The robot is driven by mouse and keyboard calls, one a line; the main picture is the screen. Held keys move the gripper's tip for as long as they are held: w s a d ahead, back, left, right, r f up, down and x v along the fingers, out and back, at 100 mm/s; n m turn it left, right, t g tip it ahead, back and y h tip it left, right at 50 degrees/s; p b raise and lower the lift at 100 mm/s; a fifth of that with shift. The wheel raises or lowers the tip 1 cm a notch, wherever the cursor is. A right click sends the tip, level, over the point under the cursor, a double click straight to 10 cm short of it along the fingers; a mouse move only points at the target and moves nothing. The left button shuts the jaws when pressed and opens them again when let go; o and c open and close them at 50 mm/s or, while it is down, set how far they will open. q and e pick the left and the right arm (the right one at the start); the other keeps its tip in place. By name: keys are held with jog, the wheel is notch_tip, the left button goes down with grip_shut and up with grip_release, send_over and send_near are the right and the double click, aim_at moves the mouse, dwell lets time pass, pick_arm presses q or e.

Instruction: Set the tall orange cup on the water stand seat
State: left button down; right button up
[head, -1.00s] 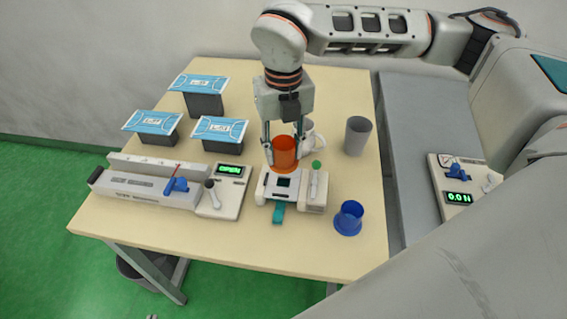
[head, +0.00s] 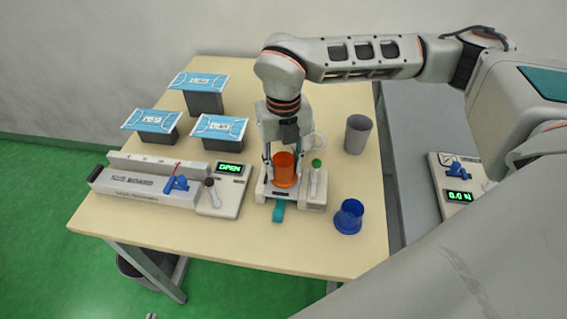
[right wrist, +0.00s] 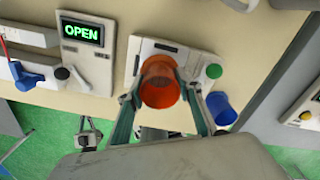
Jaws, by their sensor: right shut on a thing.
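The tall orange cup (head: 285,171) is upright between the fingers of my right gripper (head: 284,160), which is shut on it. In the right wrist view the cup (right wrist: 160,84) shows its open mouth between the two fingers. The cup is over the seat of the water stand (head: 312,200), a pale block with a green knob and a teal tab at its front. The cup hides the dark seat. I cannot tell whether its base touches the seat or is slightly above it.
A blue cup (head: 348,217) stands right of the stand, and a grey cup (head: 358,134) behind it. A white cup (head: 314,146) is partly hidden behind my gripper. A device reading OPEN (head: 228,170) is close on the left. Several blue masks (head: 219,127) lie on dark blocks.

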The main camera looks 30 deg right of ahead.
jog(key=shift+f, duration=0.35)
jog(key=o, duration=1.1)
jog(key=shift+c, duration=0.2)
jog(key=shift+r, duration=0.1)
jog(key=shift+r+p, duration=0.4)
jog(key=shift+r, duration=0.25)
notch_tip(320, 180, up, 12)
jog(key=b, duration=0.1)
jog(key=shift+f, duration=0.1)
jog(key=shift+s, duration=0.1)
